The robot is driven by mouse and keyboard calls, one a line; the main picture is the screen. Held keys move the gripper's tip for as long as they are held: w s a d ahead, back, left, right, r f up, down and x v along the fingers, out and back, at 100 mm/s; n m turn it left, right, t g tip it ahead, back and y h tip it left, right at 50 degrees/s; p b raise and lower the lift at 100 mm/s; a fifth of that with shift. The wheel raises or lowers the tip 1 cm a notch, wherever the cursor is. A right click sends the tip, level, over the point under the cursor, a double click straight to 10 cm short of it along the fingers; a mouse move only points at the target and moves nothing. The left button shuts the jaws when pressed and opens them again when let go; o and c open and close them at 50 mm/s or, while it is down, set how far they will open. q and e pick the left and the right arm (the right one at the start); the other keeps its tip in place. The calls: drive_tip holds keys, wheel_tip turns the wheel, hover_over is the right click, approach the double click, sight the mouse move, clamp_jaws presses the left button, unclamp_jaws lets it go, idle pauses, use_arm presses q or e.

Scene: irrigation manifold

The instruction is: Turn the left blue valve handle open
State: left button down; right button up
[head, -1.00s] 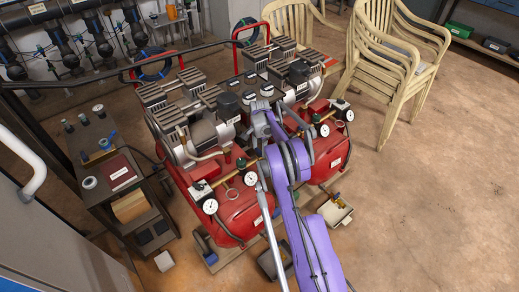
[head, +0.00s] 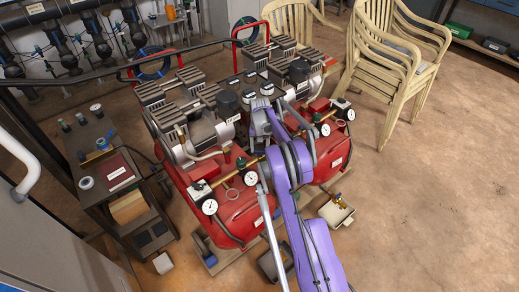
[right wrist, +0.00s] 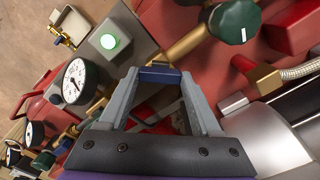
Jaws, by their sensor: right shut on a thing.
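My right gripper (head: 262,106) reaches in on the purple arm over the middle of the red twin-tank compressor (head: 238,212). In the right wrist view its two grey fingers (right wrist: 160,84) are shut on a blue valve handle (right wrist: 160,75), which lies crosswise between the fingertips. Brass fittings show just behind and below the handle. In the head view the arm and gripper hide the handle, so its angle cannot be told there. My left gripper is not in view.
A dark cart (head: 92,165) stands left. Stacked beige chairs (head: 392,62) stand behind right; the floor at right is clear.

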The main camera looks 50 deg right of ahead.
drive_tip(key=n, duration=0.4)
drive_tip(key=shift+n, duration=0.3)
drive_tip(key=n, duration=0.4)
idle(0.3)
drive_tip(key=o, duration=1.4)
wheel_tip(320, 180, up, 11)
drive_tip(key=shift+f+p, duration=0.1)
drive_tip(key=shift+p, duration=0.6)
